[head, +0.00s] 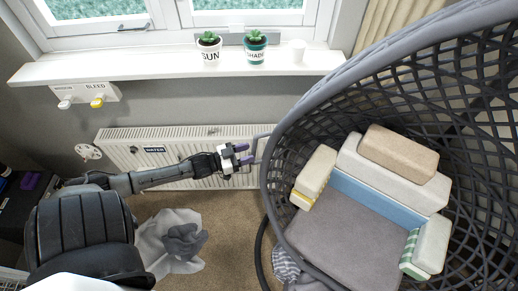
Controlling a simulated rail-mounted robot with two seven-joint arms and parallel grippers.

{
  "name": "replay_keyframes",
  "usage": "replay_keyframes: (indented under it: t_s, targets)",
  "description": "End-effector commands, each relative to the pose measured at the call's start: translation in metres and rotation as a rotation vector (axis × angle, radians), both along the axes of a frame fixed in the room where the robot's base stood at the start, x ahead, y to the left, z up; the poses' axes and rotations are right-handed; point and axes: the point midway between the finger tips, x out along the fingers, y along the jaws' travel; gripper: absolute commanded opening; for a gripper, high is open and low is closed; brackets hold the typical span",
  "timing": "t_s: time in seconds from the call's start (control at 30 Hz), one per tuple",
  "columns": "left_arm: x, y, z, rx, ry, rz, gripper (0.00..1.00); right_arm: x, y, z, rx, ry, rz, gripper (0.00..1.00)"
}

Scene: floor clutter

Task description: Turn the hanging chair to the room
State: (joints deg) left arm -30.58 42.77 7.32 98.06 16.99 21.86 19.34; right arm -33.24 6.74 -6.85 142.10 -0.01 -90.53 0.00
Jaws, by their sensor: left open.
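The hanging chair (279,150) is a grey woven basket with a thick rim, filling the right side of the head view. Its open side faces up toward me and shows a grey seat cushion (345,232) and several block-like cushions. A thin grey loop (257,141) sticks out from the left of its rim. My left gripper (246,154) reaches in from the left, over the radiator. Its purple-tipped fingers are apart and empty, close to the loop; I cannot tell whether they touch it. My right gripper is not in view.
A whitish bag with grey cloth (172,241) lies on the brown floor.

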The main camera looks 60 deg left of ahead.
Motion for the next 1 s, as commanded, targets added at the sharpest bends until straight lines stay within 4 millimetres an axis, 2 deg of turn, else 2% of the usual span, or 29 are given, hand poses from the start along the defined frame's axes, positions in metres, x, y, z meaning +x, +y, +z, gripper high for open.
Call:
replay_keyframes:
  t_s: [0.03,0.2,0.4,0.83,1.0]
  targets:
    - [0.009,-0.001,0.001,0.001,-0.002,0.001,0.44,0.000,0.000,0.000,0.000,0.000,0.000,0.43]
    - [0.030,-0.005,0.000,0.001,0.000,0.000,0.44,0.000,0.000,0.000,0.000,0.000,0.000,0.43]
    - [0.045,-0.007,0.000,0.001,0.001,0.000,0.44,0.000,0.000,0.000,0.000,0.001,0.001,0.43]
    - [0.050,-0.008,0.000,0.001,0.002,0.000,0.44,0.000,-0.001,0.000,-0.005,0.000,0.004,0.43]
    - [0.050,-0.008,0.000,0.001,0.002,0.000,0.30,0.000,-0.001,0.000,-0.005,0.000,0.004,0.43]
